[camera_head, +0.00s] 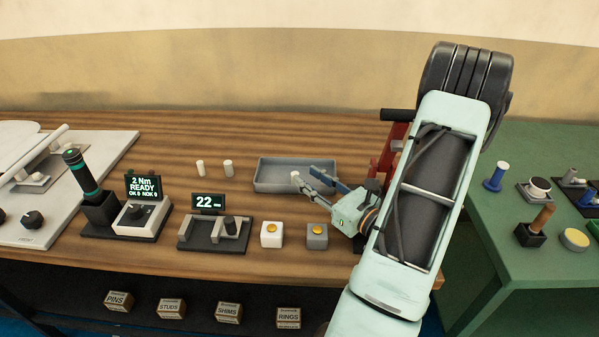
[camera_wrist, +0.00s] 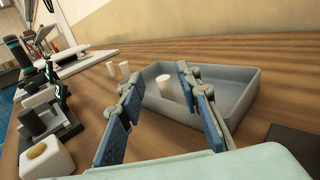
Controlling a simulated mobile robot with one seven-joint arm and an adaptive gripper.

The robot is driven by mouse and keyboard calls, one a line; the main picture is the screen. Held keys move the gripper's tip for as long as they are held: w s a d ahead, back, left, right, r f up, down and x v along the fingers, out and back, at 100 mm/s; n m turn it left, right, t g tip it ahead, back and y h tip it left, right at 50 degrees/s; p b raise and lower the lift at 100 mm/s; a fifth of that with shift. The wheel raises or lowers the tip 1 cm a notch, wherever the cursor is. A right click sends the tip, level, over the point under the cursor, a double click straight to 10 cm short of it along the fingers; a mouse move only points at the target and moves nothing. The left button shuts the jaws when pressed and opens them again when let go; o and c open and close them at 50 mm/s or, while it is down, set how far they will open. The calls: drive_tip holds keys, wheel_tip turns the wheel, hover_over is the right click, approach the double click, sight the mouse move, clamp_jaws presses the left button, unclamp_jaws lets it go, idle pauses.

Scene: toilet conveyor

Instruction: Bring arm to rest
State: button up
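My gripper (camera_head: 307,178) reaches left over the near side of the grey tray (camera_head: 272,187). In the wrist view its two blue-padded fingers (camera_wrist: 160,76) are spread apart with nothing clamped between them. A white pin (camera_wrist: 163,87) stands upright inside the tray (camera_wrist: 234,80), seen in the gap between the fingers. In the head view this pin (camera_head: 295,175) shows close to a fingertip; I cannot tell if they touch. My arm hides part of the bench at the right.
Two white pins (camera_head: 200,168) stand left of the tray. Two button boxes (camera_head: 271,235), a "22" gauge (camera_head: 208,203) and a torque tester (camera_head: 143,213) line the front. A red stand (camera_head: 387,165) is partly behind my arm. A green table (camera_head: 535,275) is at right.

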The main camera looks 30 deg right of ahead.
drive_tip(key=shift+s+d, duration=0.15)
drive_tip(key=shift+s, duration=0.7)
drive_tip(key=shift+r, duration=0.1)
